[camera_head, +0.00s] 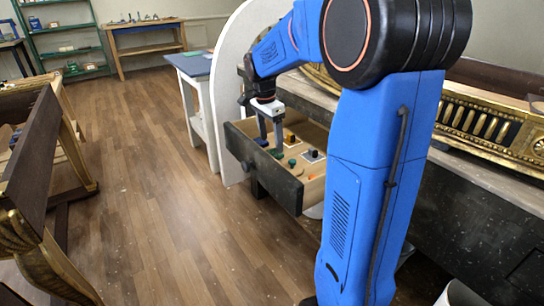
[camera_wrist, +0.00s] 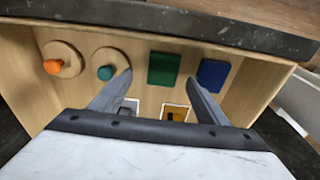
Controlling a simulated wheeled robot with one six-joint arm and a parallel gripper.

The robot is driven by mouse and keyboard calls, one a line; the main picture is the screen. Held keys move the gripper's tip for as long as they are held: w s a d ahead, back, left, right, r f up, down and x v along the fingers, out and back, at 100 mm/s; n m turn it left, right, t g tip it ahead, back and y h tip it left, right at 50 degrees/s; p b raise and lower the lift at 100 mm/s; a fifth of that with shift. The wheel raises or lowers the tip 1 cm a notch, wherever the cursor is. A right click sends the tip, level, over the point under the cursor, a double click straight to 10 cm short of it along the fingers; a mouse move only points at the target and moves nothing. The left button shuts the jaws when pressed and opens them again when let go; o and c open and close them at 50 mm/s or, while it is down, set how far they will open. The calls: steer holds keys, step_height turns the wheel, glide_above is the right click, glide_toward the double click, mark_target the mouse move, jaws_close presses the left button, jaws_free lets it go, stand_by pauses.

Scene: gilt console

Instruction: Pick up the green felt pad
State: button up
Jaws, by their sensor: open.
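The green felt pad (camera_wrist: 163,66) is a dark green rectangle lying flat in an open wooden drawer (camera_wrist: 20,48). In the wrist view it shows between my fingertips, a little beyond them. My gripper (camera_wrist: 159,77) is open, with nothing between its fingers. In the head view my gripper (camera_head: 270,146) points down into the drawer (camera_head: 266,173), and the green pad (camera_head: 276,154) shows beside its fingertips. I cannot tell the exact height of the fingertips above the pad.
A blue pad (camera_wrist: 213,75) lies just right of the green one. Left are a round wooden disc with a teal knob (camera_wrist: 105,73) and another with an orange knob (camera_wrist: 52,67). White-edged squares with blocks (camera_wrist: 174,113) lie nearer. The drawer's dark front (camera_wrist: 200,28) runs close by.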

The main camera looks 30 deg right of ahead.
mark_target(272, 153)
steer(key=shift+w+d+f, duration=0.15)
steer(key=shift+d+f, duration=0.05)
steer(key=shift+f, duration=1.1)
steer(key=shift+w+d+f, duration=0.15)
steer(key=shift+f, duration=1.1)
steer(key=c, duration=1.1)
